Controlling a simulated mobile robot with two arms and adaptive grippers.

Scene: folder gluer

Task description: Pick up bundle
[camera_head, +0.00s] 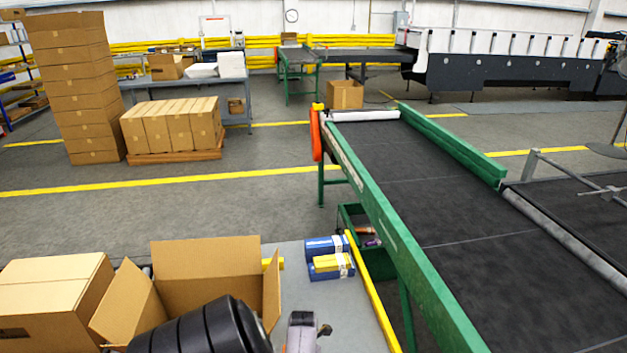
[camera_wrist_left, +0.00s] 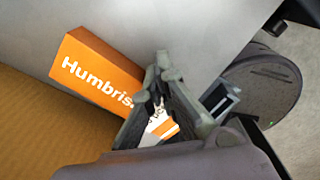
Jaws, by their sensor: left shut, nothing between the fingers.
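An orange carton (camera_wrist_left: 95,75) with white "Humbris" lettering shows in the left wrist view, by a grey surface. Part of it lies behind my fingers, where a white and orange patch shows. I cannot tell whether it is one carton or part of a bundle. My left gripper (camera_wrist_left: 160,85) is shut and empty, over the carton's right end; I cannot tell if it touches. In the head view, blue packs (camera_head: 327,245) and a yellow pack (camera_head: 332,265) with white bands lie on the grey tabletop. My right gripper is not in view.
An open cardboard box (camera_head: 205,270) stands at the lower left beside a closed box (camera_head: 45,285). A green-framed conveyor (camera_head: 440,180) with a black belt runs along the right. The grey tabletop (camera_head: 340,310) is bare in front of the packs.

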